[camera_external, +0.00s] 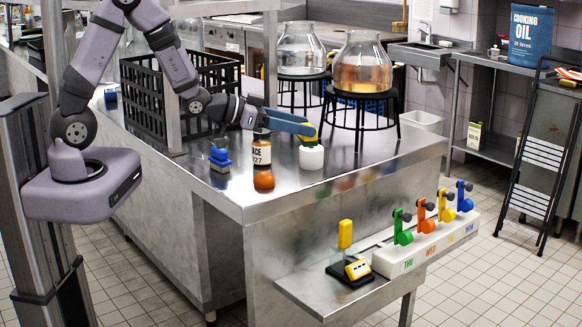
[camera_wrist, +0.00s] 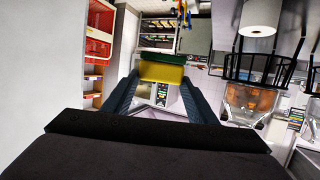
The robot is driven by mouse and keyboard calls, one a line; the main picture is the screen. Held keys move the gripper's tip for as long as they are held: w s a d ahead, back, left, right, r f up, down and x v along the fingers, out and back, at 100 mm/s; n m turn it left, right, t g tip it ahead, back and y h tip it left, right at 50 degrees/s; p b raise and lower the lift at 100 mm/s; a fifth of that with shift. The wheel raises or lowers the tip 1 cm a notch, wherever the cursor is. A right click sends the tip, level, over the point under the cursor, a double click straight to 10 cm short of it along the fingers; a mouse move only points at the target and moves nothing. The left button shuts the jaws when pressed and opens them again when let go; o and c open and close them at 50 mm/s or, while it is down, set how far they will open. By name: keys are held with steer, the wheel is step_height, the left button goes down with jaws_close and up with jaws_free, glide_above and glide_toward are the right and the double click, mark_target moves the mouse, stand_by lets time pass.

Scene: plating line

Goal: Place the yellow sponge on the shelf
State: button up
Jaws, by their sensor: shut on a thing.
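My gripper (camera_external: 308,128) reaches out above the steel counter, its blue fingers pointing right. In the wrist view, the fingers (camera_wrist: 163,88) are closed on the two ends of the yellow sponge (camera_wrist: 162,73), which has a green layer along its far side. In the external view, a bit of yellow and green (camera_external: 310,138) shows at the fingertips, just above a white round container; the fingers partly hide it. I cannot tell whether the sponge touches the container. A low steel shelf (camera_external: 310,291) juts from the counter's front; which shelf the task means is unclear.
Coloured levers (camera_external: 423,222) crowd the low shelf's right part.

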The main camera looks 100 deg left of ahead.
steer(key=s+a+f+n+g+y, duration=0.4)
steer(key=s+a+n+g+y, duration=0.4)
steer(key=s+a, duration=0.4)
steer(key=shift+n+t, duration=0.4)
steer(key=shift+t, duration=0.1)
steer(key=shift+f+p, duration=0.4)
steer(key=shift+f, duration=2.75)
steer(key=shift+f+p, duration=0.35)
steer(key=shift+f, duration=1.5)
steer(key=shift+f, duration=0.1)
steer(key=shift+f, duration=0.15)
steer(key=o, duration=1)
